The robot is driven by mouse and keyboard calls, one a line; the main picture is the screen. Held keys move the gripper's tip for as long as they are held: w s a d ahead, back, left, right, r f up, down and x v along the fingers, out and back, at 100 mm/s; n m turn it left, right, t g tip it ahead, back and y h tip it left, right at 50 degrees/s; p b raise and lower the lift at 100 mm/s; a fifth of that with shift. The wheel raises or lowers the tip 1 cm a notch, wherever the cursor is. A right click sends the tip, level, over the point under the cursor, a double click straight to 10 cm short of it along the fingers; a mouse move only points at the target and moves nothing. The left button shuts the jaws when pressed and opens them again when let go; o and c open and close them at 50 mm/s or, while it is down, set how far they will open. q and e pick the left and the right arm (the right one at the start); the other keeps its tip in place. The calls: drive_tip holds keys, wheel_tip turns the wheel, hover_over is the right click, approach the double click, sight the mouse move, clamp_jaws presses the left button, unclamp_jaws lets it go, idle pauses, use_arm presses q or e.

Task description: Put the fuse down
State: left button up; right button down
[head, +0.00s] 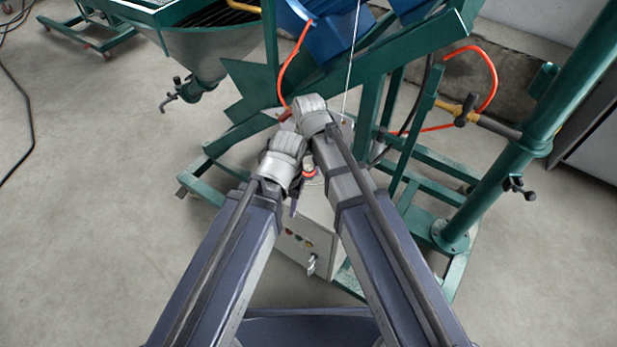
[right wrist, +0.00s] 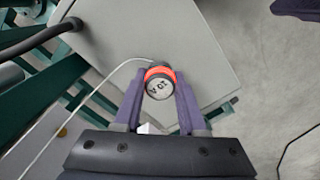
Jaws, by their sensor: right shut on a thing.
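The fuse (right wrist: 159,83) is a short round piece with a red-orange ring and a pale face with dark print. In the right wrist view it sits between the two purple fingers of my right gripper (right wrist: 158,92), which is shut on it. In the head view the fuse (head: 309,172) shows small between my two wrists, over the grey control box (head: 318,212). The box's flat top (right wrist: 150,35) lies behind it in the wrist view. I cannot tell whether they touch. My left gripper (head: 293,200) is mostly hidden under its wrist; its opening cannot be made out.
Green frame beams (head: 415,150) surround the box at the back and right. A grey hopper (head: 205,50) with a valve stands at the back left. Open floor (head: 90,220) lies left.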

sight(309, 168)
use_arm(q)
drive_tip(key=shift+f+b, duration=0.8)
drive_tip(key=shift+f, duration=0.5)
use_arm(e)
drive_tip(key=shift+f, duration=1.25)
drive_tip(key=shift+f, duration=0.2)
use_arm(q)
drive_tip(key=shift+f, duration=0.15)
use_arm(e)
drive_tip(key=shift+c, duration=2.4)
unclamp_jaws()
drive_tip(key=shift+r, duration=0.2)
use_arm(q)
wheel_tip(309, 168, up, 12)
drive_tip(key=p, duration=1.2)
drive_tip(key=shift+r, duration=0.2)
use_arm(e)
wheel_tip(309, 168, up, 12)
drive_tip(key=shift+r, duration=0.1)
